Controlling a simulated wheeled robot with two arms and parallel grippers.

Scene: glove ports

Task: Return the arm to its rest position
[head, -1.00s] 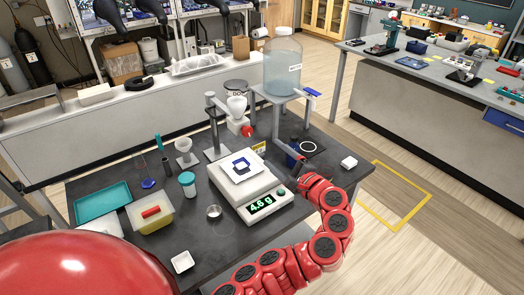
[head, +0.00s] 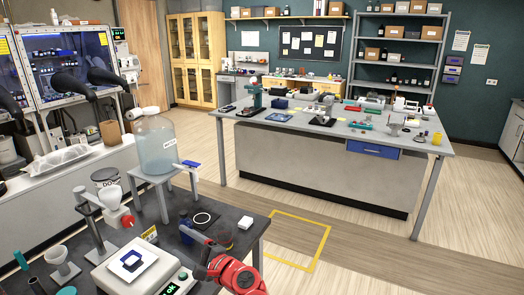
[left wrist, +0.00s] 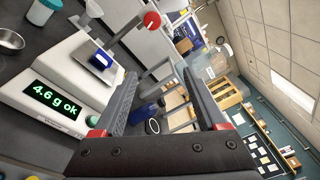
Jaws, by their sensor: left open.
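My left arm (head: 236,275), red with dark joints, comes in at the bottom of the head view. Its dark left gripper (head: 192,250) is over the near dark table, just right of the white scale (head: 118,272). In the left wrist view the two fingers (left wrist: 160,78) are spread apart with nothing held between them. The scale in that view has a green display (left wrist: 55,97) reading 4.6 g ok. My right gripper is out of view.
A large clear bottle (head: 157,145) stands on a grey stand behind the scale. A funnel holder (head: 110,197) with a red knob is close behind the scale. A small white block (head: 245,221) lies at the table's right corner. Open floor (head: 300,215) separates this table from the far bench (head: 330,165).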

